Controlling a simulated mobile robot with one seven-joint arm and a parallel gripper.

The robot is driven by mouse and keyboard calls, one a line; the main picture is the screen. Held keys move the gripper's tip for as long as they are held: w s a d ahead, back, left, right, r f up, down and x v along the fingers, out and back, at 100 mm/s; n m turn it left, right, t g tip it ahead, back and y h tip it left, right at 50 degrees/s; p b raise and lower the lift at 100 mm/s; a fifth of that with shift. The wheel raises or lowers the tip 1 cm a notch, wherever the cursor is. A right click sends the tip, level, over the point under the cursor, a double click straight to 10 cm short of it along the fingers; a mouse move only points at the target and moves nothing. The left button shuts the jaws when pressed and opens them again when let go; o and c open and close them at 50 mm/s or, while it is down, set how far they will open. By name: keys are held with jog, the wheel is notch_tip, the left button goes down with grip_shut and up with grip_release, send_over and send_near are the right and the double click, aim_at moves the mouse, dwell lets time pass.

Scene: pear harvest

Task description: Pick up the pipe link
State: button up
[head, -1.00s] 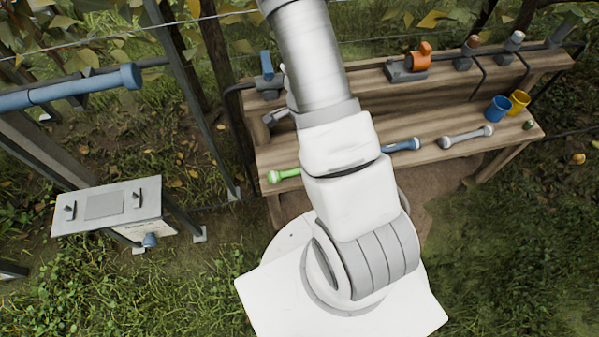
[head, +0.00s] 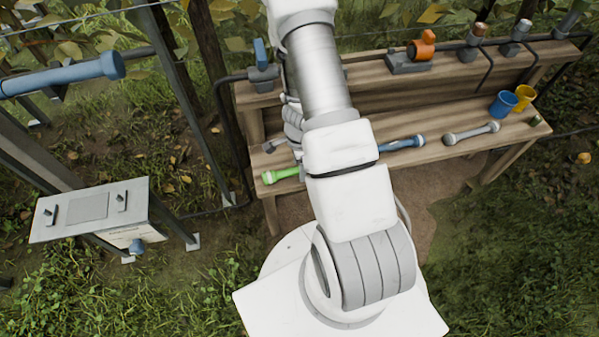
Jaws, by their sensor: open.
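Three pipe links with flared ends lie in a row on the wooden bench's lower shelf: a green one (head: 283,175), a blue one (head: 402,143) and a grey one (head: 472,133). The pictures do not show which one is meant. My arm covers the right part of the green link and perhaps the left end of the blue one. My gripper (head: 276,146) shows in part at the arm's left edge, over the shelf just behind the green link. It is open, with no link seen between its jaws. Its gap to the green link is hard to judge.
The wooden bench (head: 440,164) has a raised back shelf with a blue-handled valve (head: 262,66), an orange valve (head: 422,46) and several pipe fittings. A blue cup (head: 503,104) and a yellow cup (head: 524,97) stand at the right. A grey control box (head: 92,208) stands at left.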

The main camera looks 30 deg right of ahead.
jog(key=shift+f, duration=0.15)
jog(key=shift+c, duration=0.3)
grip_shut()
